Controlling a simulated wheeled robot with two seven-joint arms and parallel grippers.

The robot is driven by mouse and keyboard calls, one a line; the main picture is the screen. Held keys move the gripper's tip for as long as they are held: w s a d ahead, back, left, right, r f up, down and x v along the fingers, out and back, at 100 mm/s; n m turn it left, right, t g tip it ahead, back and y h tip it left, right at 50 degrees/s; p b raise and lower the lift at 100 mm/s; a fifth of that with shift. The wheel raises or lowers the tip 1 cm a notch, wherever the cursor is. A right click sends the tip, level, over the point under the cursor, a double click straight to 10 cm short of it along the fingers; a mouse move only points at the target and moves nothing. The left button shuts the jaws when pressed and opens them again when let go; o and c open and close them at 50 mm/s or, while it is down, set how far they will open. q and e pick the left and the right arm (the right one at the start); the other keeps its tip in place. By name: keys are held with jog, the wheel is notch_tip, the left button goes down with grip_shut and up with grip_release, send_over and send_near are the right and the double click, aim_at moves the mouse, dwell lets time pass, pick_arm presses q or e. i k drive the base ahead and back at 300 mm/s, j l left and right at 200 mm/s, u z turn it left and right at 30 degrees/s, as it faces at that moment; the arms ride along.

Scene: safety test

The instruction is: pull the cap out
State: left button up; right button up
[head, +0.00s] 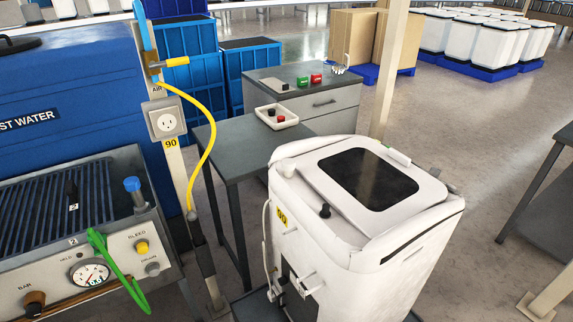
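No part is clearly marked as the cap, and I cannot tell which one the task means. A white round piece (287,169) sits at the left back corner of the white machine (375,265). A small black knob (325,211) stands on the machine's top, beside its lid with a dark window (368,179). A blue-topped dark post (132,185) stands upright on the grey panel unit at the left. Neither of my grippers is in view.
A yellow hose (211,130) hangs from the post with a socket (166,121). A green strap (122,270) hangs on the gauge panel (90,273). A dark table (240,150) holds a white tray (291,120). A grey cabinet (333,105) stands behind.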

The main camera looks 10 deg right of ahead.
aim_at(288, 164)
jog(key=u, duration=1.5)
jog(key=k+l, duration=0.2)
jog(key=k+l+u, duration=0.15)
jog(key=k, duration=0.2)
